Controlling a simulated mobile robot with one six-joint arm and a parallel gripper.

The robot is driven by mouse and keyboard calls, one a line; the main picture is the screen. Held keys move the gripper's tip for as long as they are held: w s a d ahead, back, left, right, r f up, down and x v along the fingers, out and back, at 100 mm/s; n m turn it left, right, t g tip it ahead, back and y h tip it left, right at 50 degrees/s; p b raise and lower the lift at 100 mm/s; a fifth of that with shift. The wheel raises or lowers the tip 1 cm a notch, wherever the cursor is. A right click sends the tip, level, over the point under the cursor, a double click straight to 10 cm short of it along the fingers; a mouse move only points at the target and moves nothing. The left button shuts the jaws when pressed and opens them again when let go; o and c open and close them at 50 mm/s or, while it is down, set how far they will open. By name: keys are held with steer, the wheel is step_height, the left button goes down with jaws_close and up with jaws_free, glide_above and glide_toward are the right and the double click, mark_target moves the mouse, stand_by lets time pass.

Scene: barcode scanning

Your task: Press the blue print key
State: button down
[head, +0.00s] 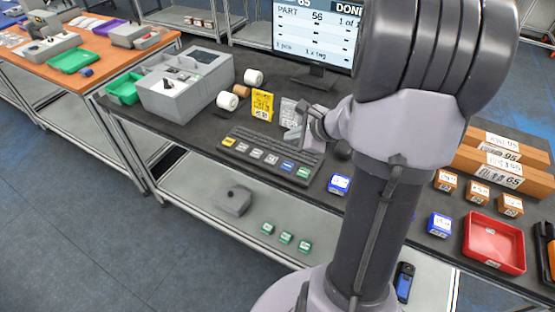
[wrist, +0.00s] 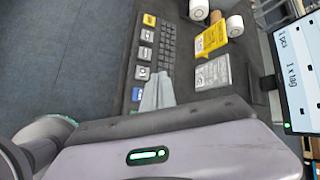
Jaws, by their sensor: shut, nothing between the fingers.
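The dark keyboard (head: 265,150) lies near the front edge of the black bench in the head view. Its row of large keys runs from yellow (head: 228,142) through several grey ones to the blue key (head: 287,165) and a green key (head: 303,173). In the wrist view the blue key (wrist: 137,94) shows just left of my fingers. My gripper (head: 293,135) is shut and empty, above the back of the keyboard, behind the blue key in the head view. Its grey fingers also show in the wrist view (wrist: 154,95).
A monitor (head: 312,40) stands behind, showing PART 56. A yellow label card (head: 262,105) and a grey card stand behind the keyboard. A grey printer-like box (head: 186,85) and rolls are left. Small boxes and a red tray (head: 494,243) are right.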

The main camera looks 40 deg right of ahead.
mark_target(290, 167)
step_height(290, 167, down, 8)
steer(key=b, duration=0.7)
steer(key=shift+a+f, duration=0.1)
steer(key=shift+f, duration=0.15)
steer(key=shift+w+f, duration=0.1)
steer(key=shift+f, duration=0.05)
stand_by(1.4)
steer(key=shift+f+b, duration=0.4)
steer(key=shift+b, duration=0.4)
steer(key=shift+f+b, duration=0.45)
steer(key=shift+b, duration=0.05)
stand_by(0.6)
steer(key=shift+r+p, duration=0.6)
steer(key=shift+r, duration=0.25)
steer(key=shift+r, duration=0.1)
